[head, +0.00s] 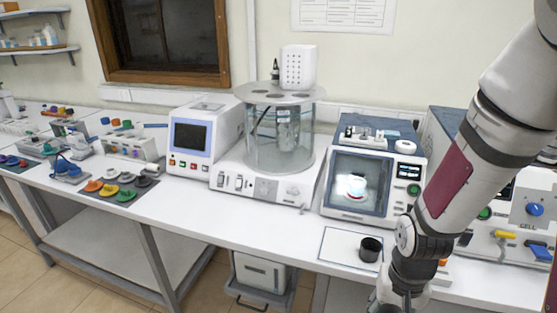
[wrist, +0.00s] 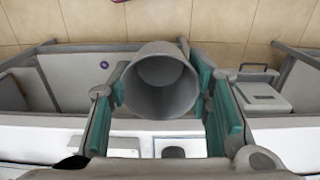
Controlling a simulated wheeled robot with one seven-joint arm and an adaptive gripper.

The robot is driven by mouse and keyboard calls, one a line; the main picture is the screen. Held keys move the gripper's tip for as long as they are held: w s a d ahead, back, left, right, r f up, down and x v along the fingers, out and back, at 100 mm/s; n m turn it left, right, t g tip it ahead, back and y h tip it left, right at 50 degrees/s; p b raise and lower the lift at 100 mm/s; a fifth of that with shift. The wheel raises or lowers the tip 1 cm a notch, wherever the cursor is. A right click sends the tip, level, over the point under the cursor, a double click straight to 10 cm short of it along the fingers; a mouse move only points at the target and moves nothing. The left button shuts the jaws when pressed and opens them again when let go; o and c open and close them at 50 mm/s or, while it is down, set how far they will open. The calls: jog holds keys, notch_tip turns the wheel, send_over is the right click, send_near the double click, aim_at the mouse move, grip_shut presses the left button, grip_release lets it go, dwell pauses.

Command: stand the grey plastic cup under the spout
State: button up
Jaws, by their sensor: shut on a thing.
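The grey plastic cup (wrist: 160,95) is between the fingers of my gripper (wrist: 162,104) in the wrist view. The teal finger pads press on both its sides, and its open mouth faces the camera. Behind it are floor tiles and the front of the bench. In the head view my gripper's upper part (head: 405,275) is at the bottom edge; its fingertips and the held cup are out of frame. A small tap-like spout (head: 303,208) sticks out at the front right of the glass bath's base (head: 255,186); nothing stands under it.
A dark cup (head: 370,249) stands on a white outlined mat (head: 338,247) in front of a tester with a window (head: 358,186). A device with a screen (head: 196,142) is left of the bath. The bench front between them is clear. Coloured caps (head: 110,188) lie far left.

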jog(key=w+a+n, duration=0.1)
jog(key=w, duration=0.6)
jog(key=w+a+n, duration=0.1)
jog(key=w, duration=0.6)
jog(key=w+a+n, duration=0.1)
jog(key=w, duration=0.7)
jog(key=shift+r+n, duration=0.2)
jog(key=shift+n, duration=0.1)
jog(key=shift+w+a, duration=0.1)
jog(key=shift+w, duration=0.1)
jog(key=shift+a, duration=0.1)
